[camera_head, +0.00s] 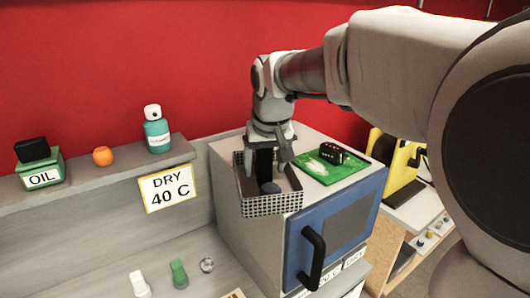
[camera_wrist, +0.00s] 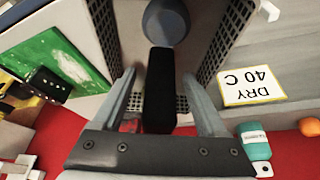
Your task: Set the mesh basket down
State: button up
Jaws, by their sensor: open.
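The mesh basket (camera_head: 272,206) rests level on top of the grey oven-like cabinet (camera_head: 228,190), left of a green board. A round blue-grey thing (camera_head: 269,188) lies in it; this also shows in the wrist view (camera_wrist: 168,22). My gripper (camera_head: 268,160) points down at the back side of the basket. In the wrist view its two fingers (camera_wrist: 158,80) stand apart on either side of an upright black block (camera_wrist: 158,95), with gaps to both sides. The block looks like the basket's handle, but its join to the basket is hidden.
A green board (camera_head: 335,172) with a black part (camera_head: 332,153) lies right of the basket. The blue door (camera_head: 335,228) has a black handle (camera_head: 313,258). A shelf at left holds an oil box (camera_head: 42,178), an orange ball (camera_head: 103,156) and a teal bottle (camera_head: 157,135), above a "DRY 40 C" sign (camera_head: 167,188).

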jog(key=shift+w+f, duration=0.2)
jog(key=shift+f, duration=0.4)
grip_shut()
jog(key=shift+r, duration=0.1)
